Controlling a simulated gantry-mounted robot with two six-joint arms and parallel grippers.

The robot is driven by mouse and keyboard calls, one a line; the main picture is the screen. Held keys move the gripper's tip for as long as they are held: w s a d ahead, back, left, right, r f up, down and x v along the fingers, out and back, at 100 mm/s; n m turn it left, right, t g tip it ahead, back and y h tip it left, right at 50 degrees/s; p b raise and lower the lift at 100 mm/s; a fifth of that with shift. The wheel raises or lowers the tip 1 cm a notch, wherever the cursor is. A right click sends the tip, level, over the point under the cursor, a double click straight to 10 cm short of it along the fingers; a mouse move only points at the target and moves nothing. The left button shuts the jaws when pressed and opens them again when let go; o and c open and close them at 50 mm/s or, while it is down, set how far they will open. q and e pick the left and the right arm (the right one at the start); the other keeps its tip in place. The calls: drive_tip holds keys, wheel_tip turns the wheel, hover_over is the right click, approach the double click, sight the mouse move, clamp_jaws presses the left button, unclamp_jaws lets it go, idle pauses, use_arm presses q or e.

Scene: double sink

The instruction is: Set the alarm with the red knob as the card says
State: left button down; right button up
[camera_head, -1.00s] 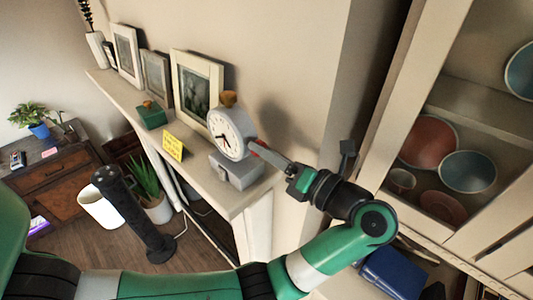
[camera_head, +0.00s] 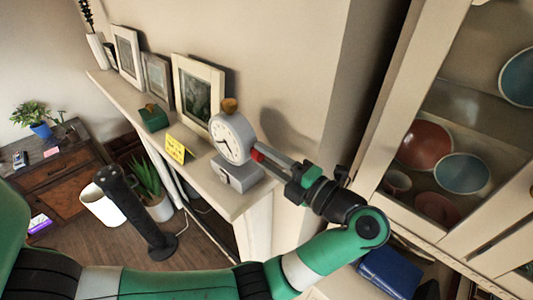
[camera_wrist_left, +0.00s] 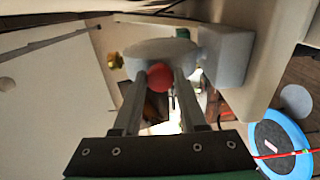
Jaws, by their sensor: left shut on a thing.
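The alarm clock (camera_head: 231,137) stands on a grey base on the mantel shelf, its white face with dark hands turned towards the left. The red knob (camera_head: 257,155) is on the clock's back; it also shows in the left wrist view (camera_wrist_left: 160,76). My left gripper (camera_head: 263,153) reaches it from the right and is shut on it, a finger on each side. The yellow card (camera_head: 178,149) stands on the shelf left of the clock; its writing is too small to read. My right gripper is not in view.
Picture frames (camera_head: 197,88) lean behind the clock, and a green box (camera_head: 153,117) sits farther along the mantel shelf (camera_head: 215,180). A cabinet with bowls (camera_head: 425,145) stands at right. The wall is close behind the shelf. A potted plant (camera_head: 146,178) stands below.

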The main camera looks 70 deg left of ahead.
use_arm(q)
drive_tip(key=shift+m, duration=0.4)
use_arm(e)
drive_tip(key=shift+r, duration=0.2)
use_arm(q)
drive_tip(key=shift+c, duration=2.2)
unclamp_jaws()
